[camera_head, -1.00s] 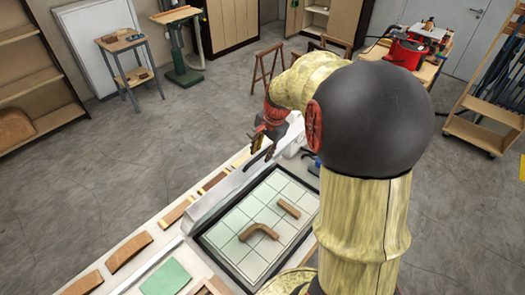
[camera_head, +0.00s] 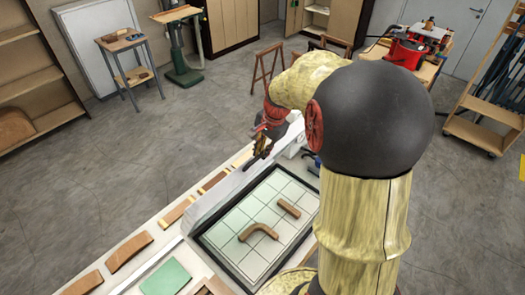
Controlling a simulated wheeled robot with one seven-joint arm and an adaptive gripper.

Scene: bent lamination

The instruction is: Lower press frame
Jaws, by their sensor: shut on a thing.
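The press frame (camera_head: 224,194) is a long pale raised piece along the far left side of the press bed (camera_head: 237,218). It stands up, not flat over the bed. The bed has a dark rim and a pale green gridded surface. On it lie a curved brown wooden piece (camera_head: 259,231) and a short straight brown block (camera_head: 289,208). My gripper (camera_head: 262,148) is at the upper edge of the frame, near its far end, and looks closed on it. The exact contact is small and partly hidden by my arm.
The bench also holds wooden strips (camera_head: 129,254) and a green sheet (camera_head: 166,277) left of the press. My arm covers the bed's right side. Beyond are a small side table (camera_head: 125,43), a red machine (camera_head: 407,50) and open grey floor.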

